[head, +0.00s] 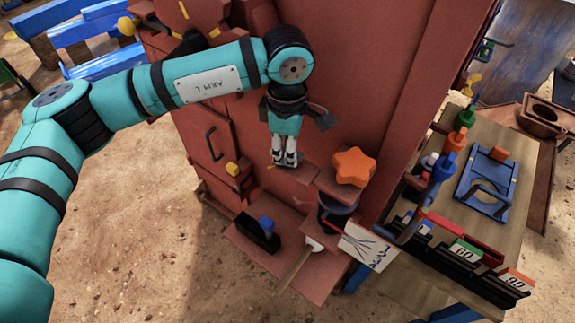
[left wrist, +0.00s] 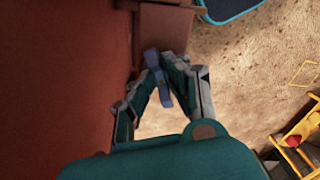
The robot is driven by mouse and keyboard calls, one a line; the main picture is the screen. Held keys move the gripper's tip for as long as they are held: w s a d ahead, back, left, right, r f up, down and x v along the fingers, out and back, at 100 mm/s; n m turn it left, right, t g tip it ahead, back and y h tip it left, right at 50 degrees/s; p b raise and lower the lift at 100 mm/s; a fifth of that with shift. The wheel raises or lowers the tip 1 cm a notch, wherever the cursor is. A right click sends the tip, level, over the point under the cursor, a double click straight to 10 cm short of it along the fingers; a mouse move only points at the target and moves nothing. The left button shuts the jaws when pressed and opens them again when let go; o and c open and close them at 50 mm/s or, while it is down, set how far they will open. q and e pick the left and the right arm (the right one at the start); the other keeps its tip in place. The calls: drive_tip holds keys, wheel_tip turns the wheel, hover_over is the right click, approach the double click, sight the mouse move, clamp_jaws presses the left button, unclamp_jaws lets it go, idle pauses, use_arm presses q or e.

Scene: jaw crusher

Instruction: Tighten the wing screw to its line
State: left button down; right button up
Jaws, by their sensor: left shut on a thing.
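My left gripper (head: 285,158) points down at a small red-brown ledge (head: 290,180) on the side of the red machine. In the left wrist view its fingers (left wrist: 161,82) are closed around a blue-grey winged piece, the wing screw (left wrist: 158,72). The screw sits between the fingertips, by the edge of the red-brown block (left wrist: 165,28). In the head view the fingers hide the screw. I cannot make out its line clearly. My right gripper is in neither view.
An orange star knob (head: 354,167) stands just right of my left gripper. Below are a black block with a blue knob (head: 262,231) and a dark cup (head: 338,213). The red machine wall (head: 355,80) rises close behind. A workbench with a blue frame (head: 484,190) stands at right.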

use_arm(q)
drive_tip(key=m+b, duration=0.1)
drive_tip(key=b, duration=0.1)
drive_tip(key=m+b, duration=0.4)
drive_tip(key=b, duration=0.1)
drive_tip(key=shift+f, duration=0.25)
drive_tip(key=m+b, duration=0.2)
drive_tip(key=m, duration=0.1)
drive_tip(key=shift+r, duration=0.15)
drive_tip(key=shift+r+m+b, duration=0.1)
drive_tip(key=shift+m+b, duration=0.5)
drive_tip(key=shift+m, duration=0.5)
drive_tip(key=shift+r, duration=0.1)
drive_tip(key=c, duration=1.4)
unclamp_jaws()
drive_tip(key=shift+o, duration=0.2)
wheel_tip(320, 180, up, 12)
